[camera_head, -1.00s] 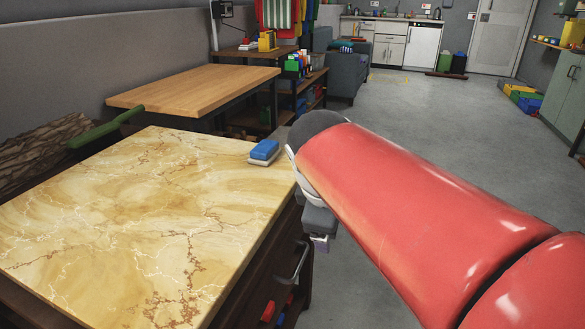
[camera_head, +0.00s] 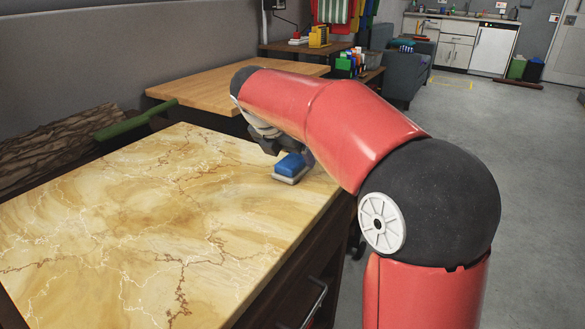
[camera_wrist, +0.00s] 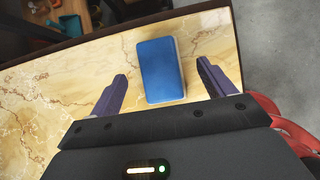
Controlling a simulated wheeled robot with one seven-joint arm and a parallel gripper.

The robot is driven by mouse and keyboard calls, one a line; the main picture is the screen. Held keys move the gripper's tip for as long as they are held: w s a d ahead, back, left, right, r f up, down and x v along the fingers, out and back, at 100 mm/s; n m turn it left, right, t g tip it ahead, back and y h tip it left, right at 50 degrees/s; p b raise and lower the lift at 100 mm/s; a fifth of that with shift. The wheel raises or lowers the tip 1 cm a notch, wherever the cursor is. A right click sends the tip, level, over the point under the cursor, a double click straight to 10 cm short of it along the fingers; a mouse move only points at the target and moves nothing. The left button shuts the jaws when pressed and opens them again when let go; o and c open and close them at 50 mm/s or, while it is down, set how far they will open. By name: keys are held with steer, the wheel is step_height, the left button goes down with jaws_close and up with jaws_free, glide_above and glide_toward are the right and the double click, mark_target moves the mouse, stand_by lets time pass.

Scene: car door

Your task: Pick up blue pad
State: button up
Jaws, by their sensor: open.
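The blue pad (camera_head: 291,165) lies on a light grey base near the far right edge of the marble-topped table (camera_head: 130,215). In the wrist view the blue pad (camera_wrist: 160,70) shows as a rounded block between and slightly beyond the fingertips, closer to the right finger. My gripper (camera_wrist: 165,88) is open, with a purple-grey finger on each side of the pad and a visible gap to the left finger. In the head view my gripper is mostly hidden behind my red arm, just above and behind the pad.
A wooden table (camera_head: 215,92) stands behind the marble one. Most of the marble top is clear. Open grey floor (camera_head: 540,190) is at right.

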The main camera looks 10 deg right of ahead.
mark_target(293, 159)
steer(key=x, duration=0.3)
steer(key=shift+f, duration=0.2)
steer(key=shift+r, duration=0.1)
steer(key=c, duration=1.1)
step_height(293, 159, up, 20)
steer(key=p, duration=0.4)
